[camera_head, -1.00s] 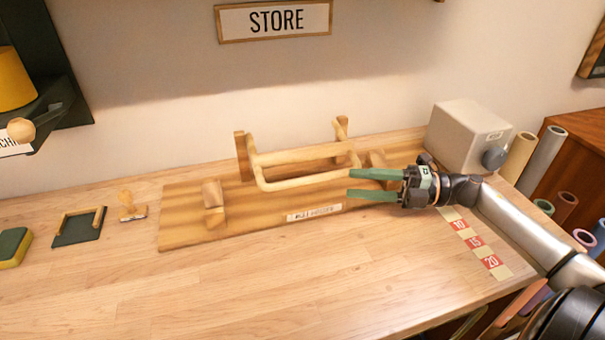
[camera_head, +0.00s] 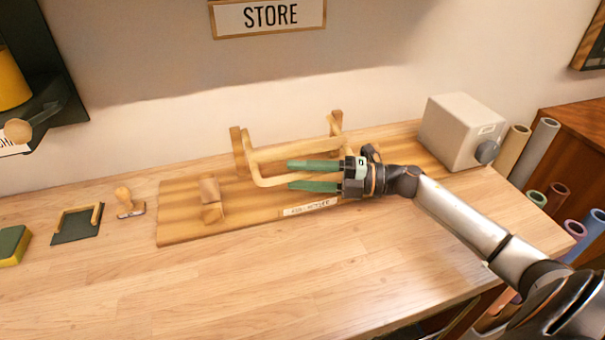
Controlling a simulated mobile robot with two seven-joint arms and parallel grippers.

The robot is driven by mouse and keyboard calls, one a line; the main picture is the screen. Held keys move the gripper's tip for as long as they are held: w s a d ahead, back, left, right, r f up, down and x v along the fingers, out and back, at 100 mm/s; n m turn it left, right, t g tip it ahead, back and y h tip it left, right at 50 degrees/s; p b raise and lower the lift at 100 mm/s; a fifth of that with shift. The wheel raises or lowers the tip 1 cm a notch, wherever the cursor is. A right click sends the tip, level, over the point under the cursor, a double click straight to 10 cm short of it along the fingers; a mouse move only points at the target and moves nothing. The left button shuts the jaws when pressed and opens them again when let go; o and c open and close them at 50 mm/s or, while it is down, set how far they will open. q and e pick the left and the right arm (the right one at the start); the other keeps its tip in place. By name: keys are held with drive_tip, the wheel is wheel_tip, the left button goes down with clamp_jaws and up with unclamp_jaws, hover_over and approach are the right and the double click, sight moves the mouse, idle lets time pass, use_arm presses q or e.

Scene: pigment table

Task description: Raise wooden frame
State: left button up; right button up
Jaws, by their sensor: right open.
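The wooden frame (camera_head: 262,180) is a light wooden loop joined to upright posts on a wooden base board (camera_head: 240,228) at the back of the table. Its front bar lies low above the board. My right gripper (camera_head: 289,176) comes in from the right, with its two green fingers apart and pointing left. In the picture the fingers overlap the frame's front bar, one above it and one below. I cannot tell whether they touch it. The gripper hides the frame's right end. My left gripper is not in view.
A grey box with a knob (camera_head: 463,130) stands at the back right. A stamp (camera_head: 128,203), a small dark tray (camera_head: 73,236) and a green-yellow sponge (camera_head: 13,245) lie at the left. A wooden block (camera_head: 211,200) is on the board. The front table is clear.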

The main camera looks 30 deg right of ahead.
clamp_jaws()
idle(1.3)
